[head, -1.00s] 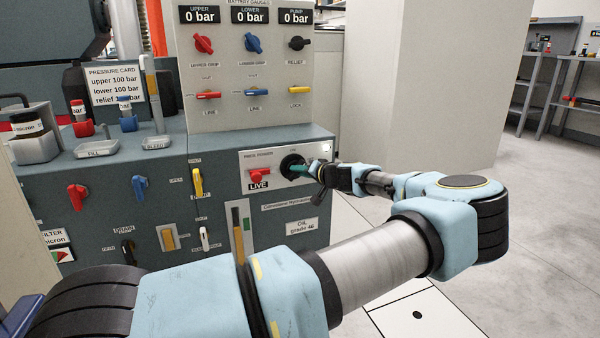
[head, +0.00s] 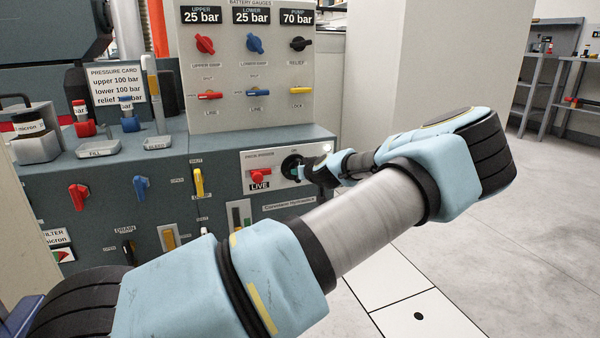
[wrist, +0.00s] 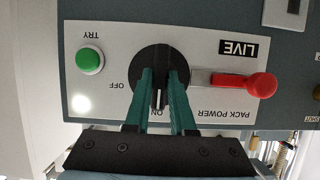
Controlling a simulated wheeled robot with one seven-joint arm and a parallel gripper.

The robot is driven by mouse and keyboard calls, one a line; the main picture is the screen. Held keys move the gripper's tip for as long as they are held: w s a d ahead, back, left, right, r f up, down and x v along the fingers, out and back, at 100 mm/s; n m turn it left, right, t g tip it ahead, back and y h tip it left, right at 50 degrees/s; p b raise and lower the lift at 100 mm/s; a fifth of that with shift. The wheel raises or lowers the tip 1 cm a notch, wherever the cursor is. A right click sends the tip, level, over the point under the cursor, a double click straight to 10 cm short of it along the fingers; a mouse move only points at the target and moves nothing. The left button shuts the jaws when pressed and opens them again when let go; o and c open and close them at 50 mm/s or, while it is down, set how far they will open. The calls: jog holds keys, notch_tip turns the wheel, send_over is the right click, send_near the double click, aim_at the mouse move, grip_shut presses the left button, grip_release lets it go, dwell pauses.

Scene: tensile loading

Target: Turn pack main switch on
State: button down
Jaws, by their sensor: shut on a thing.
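The pack main switch, a black round knob (wrist: 148,63), sits on the white PACK POWER plate (wrist: 115,45); in the head view it (head: 291,160) shows partly behind my gripper (head: 299,171). In the wrist view, where the labels are upside down, the teal fingers of my gripper (wrist: 161,88) are shut on the knob's grip. The white pointer mark between the fingers points toward the ON label (wrist: 159,112). The OFF label (wrist: 118,86) is to one side. The gauges (head: 251,17) read 25, 25 and 70 bar.
Beside the knob are a red lever (wrist: 258,85) by the LIVE label, a green TRY button (wrist: 89,60) and a bright white lamp (wrist: 82,102). Several coloured valve handles cover the cabinet (head: 110,185). The floor (head: 480,260) to the right is clear.

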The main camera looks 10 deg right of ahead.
dwell(0.4)
jog(key=c, duration=0.8)
grip_release()
jog(key=shift+o, duration=0.2)
jog(key=shift+s, duration=0.15)
jog(key=p+v, duration=0.3)
jog(key=v, duration=0.7)
jog(key=shift+s, duration=0.25)
jog(key=shift+r, duration=0.15)
jog(key=shift+a, duration=0.1)
